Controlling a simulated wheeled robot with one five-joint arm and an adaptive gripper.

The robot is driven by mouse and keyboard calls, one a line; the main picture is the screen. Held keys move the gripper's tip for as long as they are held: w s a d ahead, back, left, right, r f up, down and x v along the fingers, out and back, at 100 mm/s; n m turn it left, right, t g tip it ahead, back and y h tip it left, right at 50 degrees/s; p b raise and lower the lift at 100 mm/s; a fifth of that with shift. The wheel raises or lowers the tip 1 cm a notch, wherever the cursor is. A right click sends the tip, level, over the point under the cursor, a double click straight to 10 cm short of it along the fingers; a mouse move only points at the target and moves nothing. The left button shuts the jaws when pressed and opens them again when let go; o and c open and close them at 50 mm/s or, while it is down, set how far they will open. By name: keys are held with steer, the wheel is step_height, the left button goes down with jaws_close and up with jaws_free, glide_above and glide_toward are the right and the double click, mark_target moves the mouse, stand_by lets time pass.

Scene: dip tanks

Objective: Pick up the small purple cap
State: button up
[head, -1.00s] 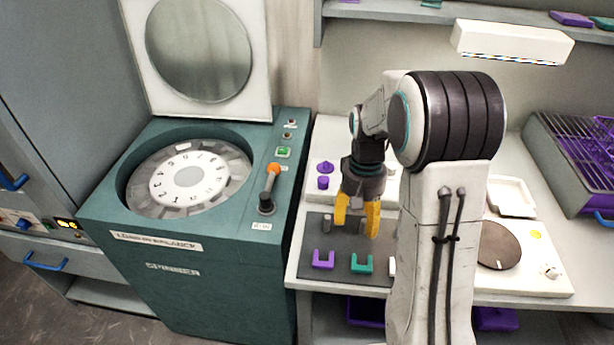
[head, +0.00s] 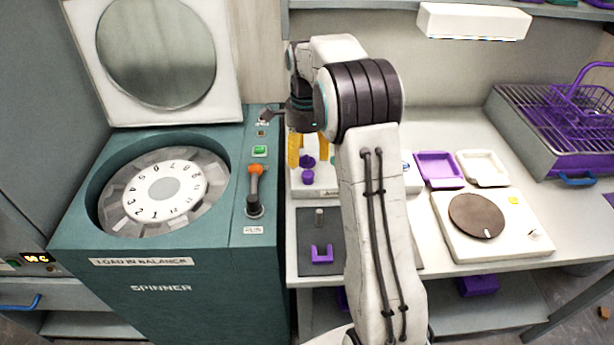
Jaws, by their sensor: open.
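Two purple caps sit on a white block (head: 312,191) at the left end of the counter. The rear purple cap (head: 308,161) looks knob-like and wider; the front purple cap (head: 307,177) is a short cylinder and looks smaller. My gripper (head: 309,163) points down with its yellow fingers apart and empty. In the picture its fingers stand either side of the rear cap, with the front cap just below the fingertips. I cannot tell how high the fingertips are above the caps. My arm hides the block's right part.
A dark mat (head: 310,232) with a purple U-shaped holder (head: 322,253) and a grey peg (head: 319,217) lies in front. The teal spinner (head: 165,285) with a lever (head: 255,190) stands left. Purple (head: 438,156) and white trays, a hotplate-like unit (head: 440,215) and a basket tank stand right.

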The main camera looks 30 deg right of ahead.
mark_target(308, 174)
steer(key=shift+f, duration=0.45)
steer(key=shift+s+d+f, duration=0.1)
steer(key=shift+d+f, duration=0.05)
steer(key=shift+f, duration=3.1)
steer(key=shift+o, duration=0.3)
steer(key=c, duration=1)
